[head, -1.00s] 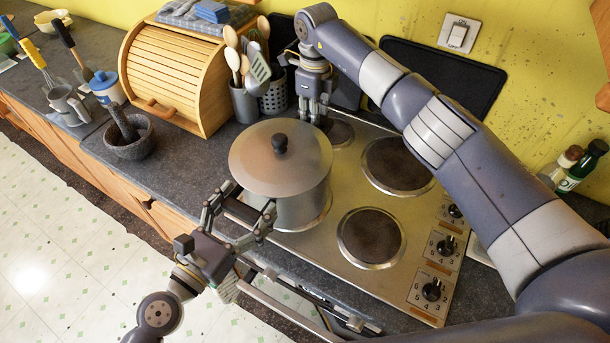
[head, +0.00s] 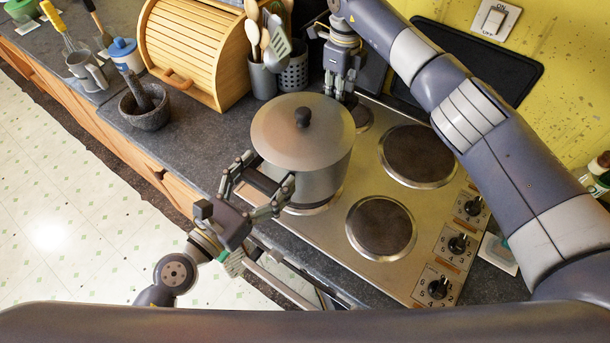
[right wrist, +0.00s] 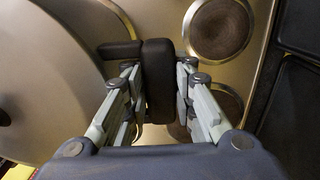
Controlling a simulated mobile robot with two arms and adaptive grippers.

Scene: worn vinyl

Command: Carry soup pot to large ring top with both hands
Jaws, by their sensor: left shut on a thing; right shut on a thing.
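The soup pot (head: 318,182) is grey metal with a lid and a dark knob. It is upright above the front left of the hob (head: 298,232); whether its base touches the hob is unclear. My left gripper (head: 262,188) is shut on its near dark handle. My right gripper (head: 340,92) is behind the pot, shut on the far handle (right wrist: 158,80), which shows between its fingers in the right wrist view. A large ring (head: 418,157) lies at the back right. Another ring (head: 381,228) lies at the front right. A ring edge shows under the pot.
Hob knobs (head: 458,244) line the right side. Utensil holders (head: 262,80), a wooden bread bin (head: 190,50) and a mortar (head: 146,108) stand to the left. A dark panel (head: 485,75) leans on the wall. The right part of the hob is clear beneath my right arm.

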